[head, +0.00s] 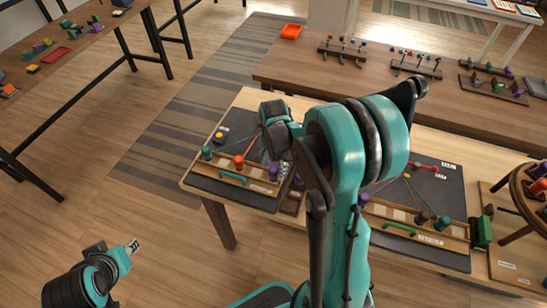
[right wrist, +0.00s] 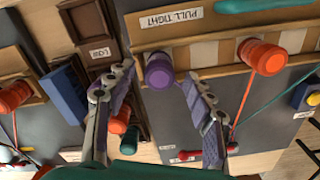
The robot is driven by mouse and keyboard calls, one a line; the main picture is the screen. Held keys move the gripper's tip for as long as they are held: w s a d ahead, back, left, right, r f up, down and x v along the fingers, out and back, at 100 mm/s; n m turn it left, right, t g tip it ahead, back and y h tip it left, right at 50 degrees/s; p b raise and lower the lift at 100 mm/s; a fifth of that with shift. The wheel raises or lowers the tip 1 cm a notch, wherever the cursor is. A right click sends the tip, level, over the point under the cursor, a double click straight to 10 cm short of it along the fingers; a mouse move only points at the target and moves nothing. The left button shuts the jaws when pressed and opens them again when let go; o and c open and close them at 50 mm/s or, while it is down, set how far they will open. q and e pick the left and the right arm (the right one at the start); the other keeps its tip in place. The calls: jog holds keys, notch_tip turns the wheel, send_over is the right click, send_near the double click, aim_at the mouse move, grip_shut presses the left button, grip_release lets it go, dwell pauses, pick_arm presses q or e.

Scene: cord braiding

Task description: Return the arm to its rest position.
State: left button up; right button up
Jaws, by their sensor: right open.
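My right arm (head: 345,150) rises large in the middle of the head view and bends over to the left. Its gripper (head: 275,166) hangs over the right part of the left cord board (head: 229,190), partly hidden by the arm. In the right wrist view the right gripper (right wrist: 158,74) is open, with a purple bobbin (right wrist: 158,70) in view between its fingertips; I cannot tell whether they touch. An orange bobbin (right wrist: 262,57) stands to the right, on a red cord. My left gripper (head: 132,247) is at lower left over the floor, away from the table; its jaws are too small to judge.
A right board (head: 450,183) with bobbins lies on the same table (head: 245,98). A round wooden stand (head: 520,190) is at far right. A long table (head: 470,110) with small racks stands behind, another (head: 80,45) at left. The floor at lower left is clear.

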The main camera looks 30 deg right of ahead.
notch_tip(320, 180, up, 10)
jog(key=shift+r, duration=0.2)
jog(key=s+a+r+n+t, duration=0.3)
jog(key=s+a+n+t, duration=0.4)
jog(key=s+a+n, duration=0.3)
jog(key=s+n, duration=0.1)
jog(key=n, duration=0.3)
jog(key=shift+a, duration=0.3)
